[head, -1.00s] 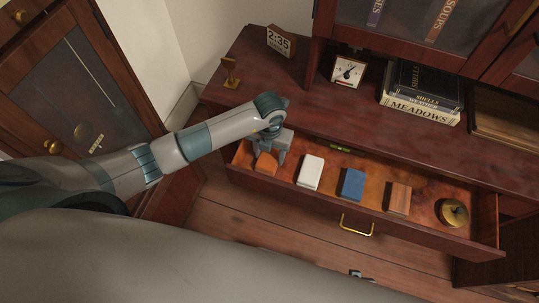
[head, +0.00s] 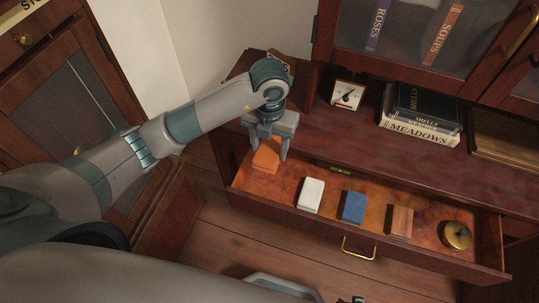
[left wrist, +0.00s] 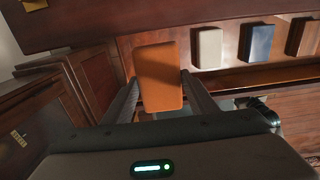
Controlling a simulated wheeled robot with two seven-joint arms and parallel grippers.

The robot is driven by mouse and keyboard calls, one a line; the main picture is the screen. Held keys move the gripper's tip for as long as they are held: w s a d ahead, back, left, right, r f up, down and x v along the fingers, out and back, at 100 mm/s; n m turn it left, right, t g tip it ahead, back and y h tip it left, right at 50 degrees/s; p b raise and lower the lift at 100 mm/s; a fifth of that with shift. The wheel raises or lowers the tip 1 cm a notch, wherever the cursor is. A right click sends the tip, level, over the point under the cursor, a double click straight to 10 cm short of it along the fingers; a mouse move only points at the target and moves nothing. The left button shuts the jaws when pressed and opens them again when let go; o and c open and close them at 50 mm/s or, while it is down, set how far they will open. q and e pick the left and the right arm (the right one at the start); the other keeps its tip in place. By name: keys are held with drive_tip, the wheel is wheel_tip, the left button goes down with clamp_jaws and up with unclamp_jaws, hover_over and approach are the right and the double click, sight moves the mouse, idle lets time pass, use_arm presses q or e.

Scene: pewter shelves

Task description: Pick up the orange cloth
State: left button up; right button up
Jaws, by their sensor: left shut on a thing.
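The orange cloth (head: 266,154) is a small folded block held between the fingers of my left gripper (head: 268,148), above the left end of the open drawer (head: 300,227). In the left wrist view the cloth (left wrist: 159,78) sits between the two dark fingers (left wrist: 160,100), which touch its sides. My left gripper is shut on it. My right gripper cannot be made out in these views.
In the drawer lie a white block (head: 311,195), a blue block (head: 353,207), a wooden block (head: 401,221) and a round brass object (head: 456,235). Books (head: 422,115) and a small dial (head: 346,95) stand on the cabinet top, just behind the drawer.

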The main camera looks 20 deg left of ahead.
use_arm(q)
drive_tip(key=shift+r, duration=0.3)
